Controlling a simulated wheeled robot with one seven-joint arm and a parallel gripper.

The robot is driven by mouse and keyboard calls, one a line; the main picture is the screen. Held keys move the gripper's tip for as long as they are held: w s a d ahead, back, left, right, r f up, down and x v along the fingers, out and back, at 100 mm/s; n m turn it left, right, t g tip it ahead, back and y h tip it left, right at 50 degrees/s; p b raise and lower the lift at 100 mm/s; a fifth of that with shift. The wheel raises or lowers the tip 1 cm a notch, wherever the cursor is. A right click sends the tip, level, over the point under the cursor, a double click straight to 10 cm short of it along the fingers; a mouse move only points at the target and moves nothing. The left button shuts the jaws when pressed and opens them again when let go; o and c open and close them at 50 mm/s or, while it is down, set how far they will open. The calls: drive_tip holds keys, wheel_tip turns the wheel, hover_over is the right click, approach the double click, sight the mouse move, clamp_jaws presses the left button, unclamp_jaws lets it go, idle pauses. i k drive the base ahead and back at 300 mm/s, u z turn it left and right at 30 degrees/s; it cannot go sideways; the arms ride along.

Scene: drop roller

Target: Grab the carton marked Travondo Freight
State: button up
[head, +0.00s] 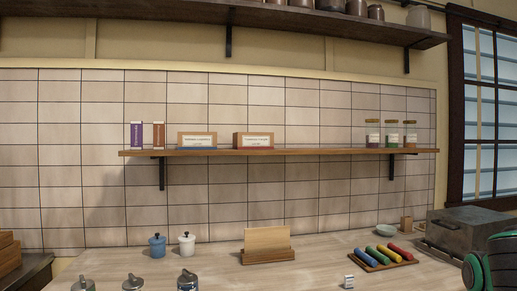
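Two wide cartons with white labels stand on the wall shelf (340,151): a tan carton (186,141) on a blue base and, to its right, a browner carton (239,140) on a red base. A slim purple carton (137,136) and a slim brown carton (159,136) stand upright at the shelf's left end. The print is too small for me to tell which one is marked Travondo Freight. My gripper's fingers are not in view; a black and green part of my arm shows at the lower right.
Several lidded jars (391,135) stand at the shelf's right end. Below, the counter (215,268) holds blue and white pots, a wooden stand (266,258), a tray of coloured rollers (372,267) and a grey box (460,229). An upper shelf (180,14) overhangs. The middle shelf's centre right is clear.

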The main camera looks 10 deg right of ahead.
sight(241, 141)
drive_tip(key=i, duration=0.95)
drive_tip(key=u, duration=0.1)
